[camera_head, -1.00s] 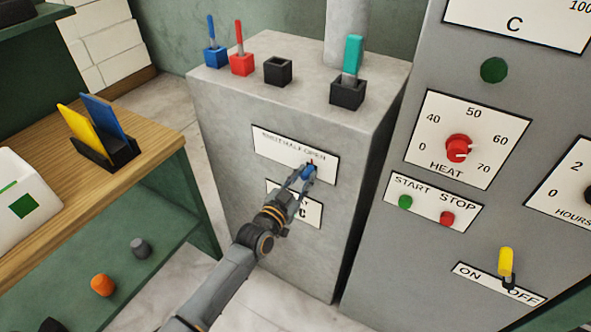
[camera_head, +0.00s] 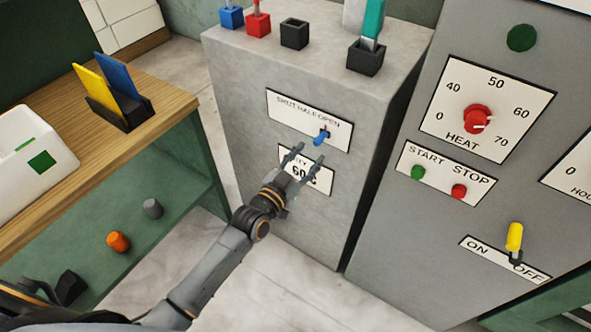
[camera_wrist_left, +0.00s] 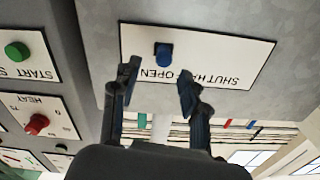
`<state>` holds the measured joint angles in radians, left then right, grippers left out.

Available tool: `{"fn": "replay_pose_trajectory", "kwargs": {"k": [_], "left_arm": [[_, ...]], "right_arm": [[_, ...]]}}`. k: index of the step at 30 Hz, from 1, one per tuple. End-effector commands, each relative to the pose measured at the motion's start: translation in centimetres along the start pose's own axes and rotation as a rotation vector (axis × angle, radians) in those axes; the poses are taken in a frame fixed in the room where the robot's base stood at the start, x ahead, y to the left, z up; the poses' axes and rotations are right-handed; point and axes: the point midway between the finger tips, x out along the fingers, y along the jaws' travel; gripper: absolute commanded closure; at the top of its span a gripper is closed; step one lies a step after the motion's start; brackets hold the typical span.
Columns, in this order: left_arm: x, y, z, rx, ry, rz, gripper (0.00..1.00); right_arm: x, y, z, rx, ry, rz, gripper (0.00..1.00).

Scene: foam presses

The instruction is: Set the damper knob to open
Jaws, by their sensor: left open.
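The damper knob (camera_head: 321,138) is a small blue lever knob on a white plate (camera_head: 285,110) lettered SHUT, HALF, OPEN, on the front of a grey cabinet. It stands under the OPEN end of the lettering. In the left wrist view the picture is upside down, and the blue knob (camera_wrist_left: 164,54) sits by the word OPEN. My left gripper (camera_head: 304,157) is open and empty, just below the knob and apart from it. In the left wrist view its two fingers (camera_wrist_left: 158,72) are spread, with the knob beyond them. My right gripper is not in view.
A panel on the right carries a red HEAT knob (camera_head: 477,119), green (camera_head: 418,172) and red (camera_head: 459,191) buttons, and a yellow ON/OFF lever (camera_head: 514,237). Several coloured sockets stand on the cabinet top. A wooden-topped bench (camera_head: 160,100) is on the left.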

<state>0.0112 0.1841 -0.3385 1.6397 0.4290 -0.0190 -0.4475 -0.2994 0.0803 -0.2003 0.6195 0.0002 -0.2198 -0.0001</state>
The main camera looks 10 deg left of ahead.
Motion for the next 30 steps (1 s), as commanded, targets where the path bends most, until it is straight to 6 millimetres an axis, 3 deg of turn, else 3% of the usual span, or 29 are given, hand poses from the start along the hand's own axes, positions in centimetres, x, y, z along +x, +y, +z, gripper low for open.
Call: {"fn": "replay_pose_trajectory", "kwargs": {"k": [3, 10, 30], "left_arm": [[-2.7, 0.1, 0.1, 0.000, -0.002, 0.001, 0.55], [-5.6, 0.1, 0.0, 0.001, -0.001, 0.001, 0.55], [-6.2, 0.1, 0.4, -0.001, -0.008, 0.001, 0.55]], "right_arm": [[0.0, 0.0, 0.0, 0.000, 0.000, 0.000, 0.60], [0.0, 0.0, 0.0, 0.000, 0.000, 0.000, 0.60], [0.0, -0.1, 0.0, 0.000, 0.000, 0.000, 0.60]]}}
